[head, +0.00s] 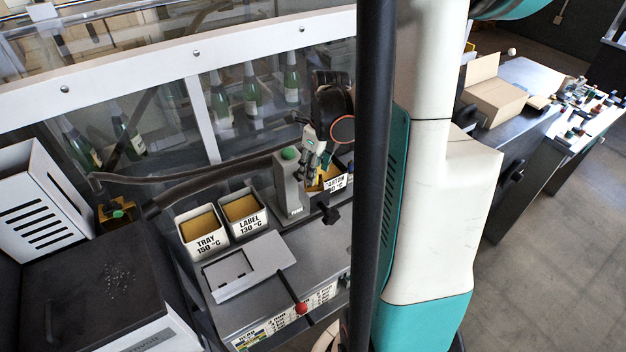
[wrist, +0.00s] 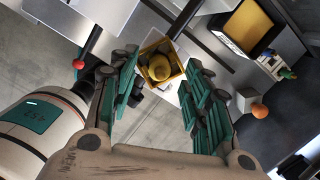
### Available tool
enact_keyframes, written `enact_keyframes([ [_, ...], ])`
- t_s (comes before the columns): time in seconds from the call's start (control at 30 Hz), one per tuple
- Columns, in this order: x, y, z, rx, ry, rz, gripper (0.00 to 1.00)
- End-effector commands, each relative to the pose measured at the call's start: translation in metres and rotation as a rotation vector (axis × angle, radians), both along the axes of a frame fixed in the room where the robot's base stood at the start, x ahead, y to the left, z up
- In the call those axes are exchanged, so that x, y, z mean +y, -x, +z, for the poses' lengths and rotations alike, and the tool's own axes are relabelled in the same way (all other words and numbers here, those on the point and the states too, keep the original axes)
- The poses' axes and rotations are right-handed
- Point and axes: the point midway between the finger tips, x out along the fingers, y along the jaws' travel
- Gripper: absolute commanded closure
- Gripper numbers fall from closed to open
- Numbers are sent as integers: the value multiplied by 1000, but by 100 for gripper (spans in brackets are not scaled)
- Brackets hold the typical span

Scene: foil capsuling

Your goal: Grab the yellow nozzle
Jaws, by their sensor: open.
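The yellow nozzle (wrist: 159,67) shows in the wrist view as a rounded yellow piece inside a square yellow frame. It lies between and beyond the two green-padded fingers of my gripper (wrist: 162,77). The fingers are spread apart, and a gap shows on either side of the nozzle; I cannot tell how far below the tips it is. In the head view my gripper (head: 313,163) hangs over the machine, beside a grey post with a green knob (head: 290,154). I cannot make out the nozzle with certainty there.
A red-knobbed lever (head: 301,308) stands at the front. Green bottles (head: 251,90) stand behind the clear guard. An open cardboard box (head: 494,94) sits at right.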

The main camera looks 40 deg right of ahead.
Motion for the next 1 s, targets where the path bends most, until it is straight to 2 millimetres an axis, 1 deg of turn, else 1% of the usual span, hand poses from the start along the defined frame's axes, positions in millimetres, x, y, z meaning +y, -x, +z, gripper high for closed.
enact_keyframes([
  [0.03, 0, -2, -7, 0, 0, 0, 55],
  [0.1, 0, -3, -15, 0, 0, 0, 55],
  [0.2, 0, -3, -21, 0, 0, 0, 55],
  [0.47, 1, -3, -23, 0, 0, 0, 55],
  [0.5, 1, -3, -23, 0, 0, 0, 65],
  [0.57, 1, -3, -23, 0, 0, 0, 78],
  [0.6, 1, -3, -23, 0, 0, 0, 87],
  [0.67, 1, -3, -23, 0, 0, 0, 100],
  [1.0, 1, -3, -22, 0, 0, 0, 100],
])
